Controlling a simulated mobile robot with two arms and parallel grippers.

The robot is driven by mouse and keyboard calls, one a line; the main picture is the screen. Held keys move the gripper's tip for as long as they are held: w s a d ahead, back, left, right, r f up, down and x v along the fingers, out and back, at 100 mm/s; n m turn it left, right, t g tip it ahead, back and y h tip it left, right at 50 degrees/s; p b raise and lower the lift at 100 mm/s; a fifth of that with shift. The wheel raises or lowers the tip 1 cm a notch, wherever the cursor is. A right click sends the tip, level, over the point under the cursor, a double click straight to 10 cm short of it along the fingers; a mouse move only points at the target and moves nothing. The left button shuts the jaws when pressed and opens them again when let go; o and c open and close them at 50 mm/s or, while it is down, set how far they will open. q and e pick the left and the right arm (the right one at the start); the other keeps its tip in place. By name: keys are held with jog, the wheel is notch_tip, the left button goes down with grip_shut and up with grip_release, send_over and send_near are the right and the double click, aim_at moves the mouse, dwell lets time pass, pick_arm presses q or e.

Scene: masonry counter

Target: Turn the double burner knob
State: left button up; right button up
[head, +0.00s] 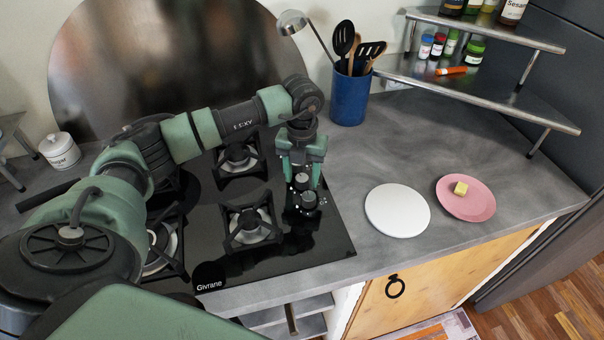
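The black glass hob (325,240) lies on the grey counter, with several burners under black grates. Its knobs (309,201) are in a row along the right part of the hob. My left arm reaches across the hob from the left. I cannot tell whether the fingers touch that knob. Which knob is the double burner one is not clear. My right gripper is not in view.
A metal shelf (470,80) with jars stands at the back right.

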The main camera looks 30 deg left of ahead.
pick_arm(q)
grip_shut()
jog(key=shift+f+m+b, duration=0.15)
jog(key=shift+m+b, duration=0.45)
jog(key=shift+b, duration=0.1)
jog(key=shift+m+b, duration=0.45)
jog(key=shift+m, duration=0.45)
jog(key=shift+r, duration=0.2)
jog(key=shift+o, duration=1.2)
grip_release()
